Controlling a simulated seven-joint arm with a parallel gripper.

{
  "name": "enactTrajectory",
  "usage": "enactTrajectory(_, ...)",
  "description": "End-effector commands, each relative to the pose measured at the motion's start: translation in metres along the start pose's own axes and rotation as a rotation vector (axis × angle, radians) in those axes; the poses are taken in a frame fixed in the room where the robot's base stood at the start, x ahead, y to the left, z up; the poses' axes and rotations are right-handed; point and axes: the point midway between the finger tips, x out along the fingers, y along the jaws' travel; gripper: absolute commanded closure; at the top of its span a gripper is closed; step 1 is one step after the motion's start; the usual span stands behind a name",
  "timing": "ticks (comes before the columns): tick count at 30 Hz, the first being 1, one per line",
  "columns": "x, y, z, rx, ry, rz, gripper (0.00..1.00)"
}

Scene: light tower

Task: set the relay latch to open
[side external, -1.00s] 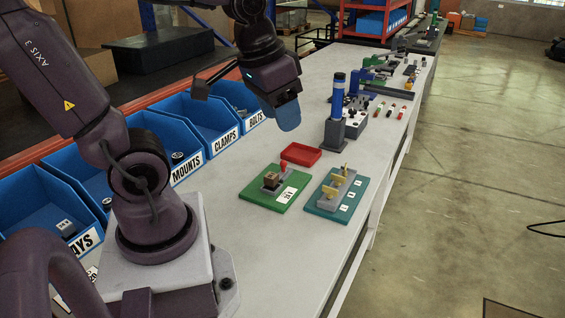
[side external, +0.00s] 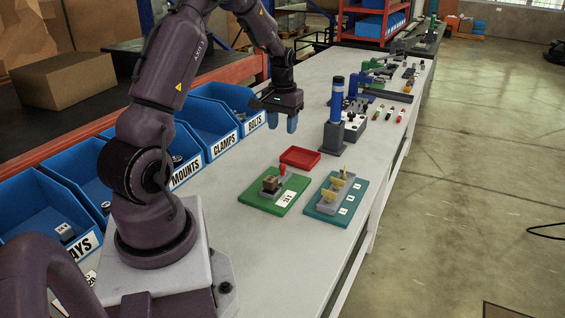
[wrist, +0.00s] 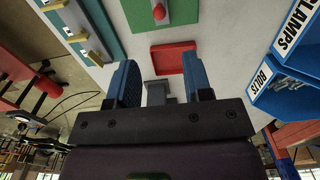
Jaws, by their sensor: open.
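My gripper (side external: 278,122) is open with blue fingers pointing down, above the bench beyond the green board, apart from both boards. Its fingers frame the wrist view (wrist: 161,78).
A red tray (side external: 300,158) lies behind the green board. A light tower (side external: 336,115) with a blue section stands to the gripper's right. Blue bins (side external: 207,123) line the left edge. Tools and small parts lie farther down the bench. Its front stretch is clear.

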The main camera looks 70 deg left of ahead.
Motion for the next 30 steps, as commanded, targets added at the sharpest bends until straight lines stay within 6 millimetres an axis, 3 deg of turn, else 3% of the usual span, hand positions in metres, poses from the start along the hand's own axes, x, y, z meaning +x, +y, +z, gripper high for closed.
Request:
enactTrajectory(15, 0.1, 0.0, 0.002, 0.001, -0.005, 0.0, 0.54)
enactTrajectory(21, 0.117, 0.001, 0.001, 0.001, -0.002, 0.0, 0.54)
enactTrajectory(30, 0.12, 0.001, 0.001, 0.001, -0.001, 0.0, 0.54)
